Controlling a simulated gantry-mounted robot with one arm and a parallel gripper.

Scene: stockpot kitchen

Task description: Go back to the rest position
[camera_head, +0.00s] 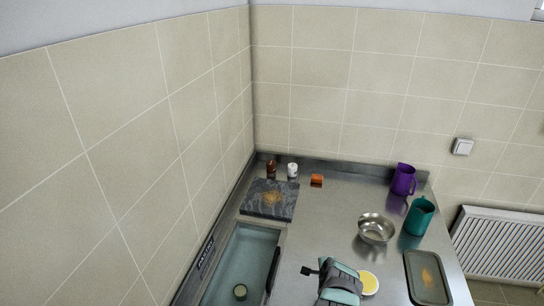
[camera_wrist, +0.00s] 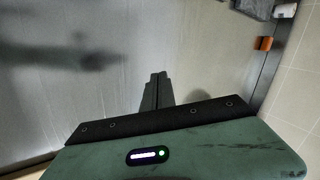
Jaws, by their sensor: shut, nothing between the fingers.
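My gripper (camera_head: 310,270) is at the bottom middle of the head view, over the steel counter, to the right of the sink. Its dark fingers point to the left in that view. In the wrist view the two fingers (camera_wrist: 157,78) are pressed together with nothing between them. Bare counter shows around the fingertips there. Most of my arm is outside the head view.
The steel counter (camera_head: 325,215) holds a dark board (camera_head: 270,199), an orange block (camera_head: 317,180), a metal bowl (camera_head: 376,228), a purple jug (camera_head: 403,179), a teal jug (camera_head: 418,215) and a tray (camera_head: 427,277). A yellow-filled dish (camera_head: 369,283) is close beside my gripper. The sink (camera_head: 240,265) lies left.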

